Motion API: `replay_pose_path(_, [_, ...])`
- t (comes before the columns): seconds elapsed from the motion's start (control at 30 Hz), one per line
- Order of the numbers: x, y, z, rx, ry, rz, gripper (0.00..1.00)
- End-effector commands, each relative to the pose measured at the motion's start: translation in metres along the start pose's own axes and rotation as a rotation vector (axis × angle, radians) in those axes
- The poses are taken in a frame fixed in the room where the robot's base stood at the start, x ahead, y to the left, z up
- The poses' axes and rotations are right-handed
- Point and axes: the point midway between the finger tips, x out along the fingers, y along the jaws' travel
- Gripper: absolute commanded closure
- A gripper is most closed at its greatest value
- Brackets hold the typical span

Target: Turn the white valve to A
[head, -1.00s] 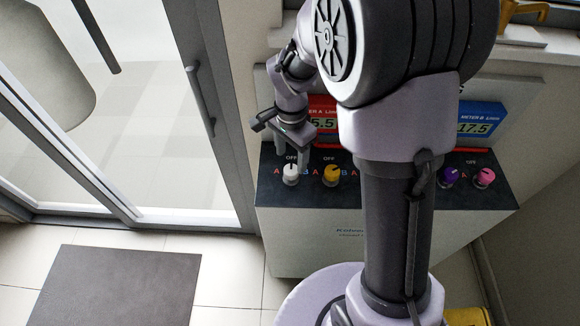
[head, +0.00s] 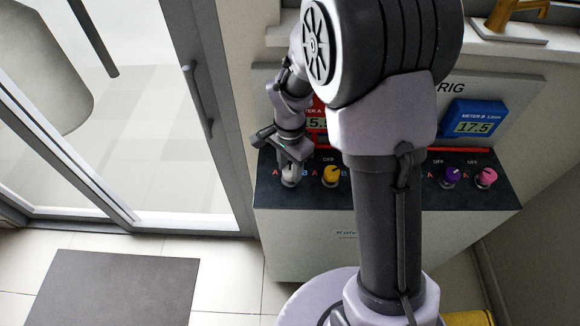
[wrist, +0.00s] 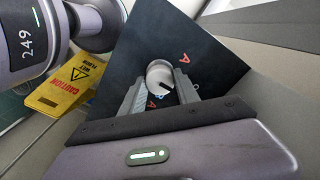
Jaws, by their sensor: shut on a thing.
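The white valve (head: 289,180) is the leftmost knob on the dark sloping panel top (head: 390,188). A red A label shows beyond the right finger. The valve's pointing is partly hidden in the head view.
A yellow knob (head: 331,174) is close on the right. Purple (head: 451,176) and pink (head: 485,177) knobs are farther right. Red meter A (head: 318,118) is partly hidden by my arm; blue meter B (head: 473,122) reads 17.5. A yellow caution sign (wrist: 66,84) shows in the wrist view.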

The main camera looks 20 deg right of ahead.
Motion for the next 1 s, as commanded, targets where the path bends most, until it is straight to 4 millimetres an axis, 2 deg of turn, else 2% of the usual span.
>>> replay_pose_path(0.37, [-0.001,-0.0001,-0.0001,-0.144,0.0,0.0,1.0])
replay_pose_path(1.0, [-0.0016,-0.0001,0.0,-0.727,0.0,0.0,1.0])
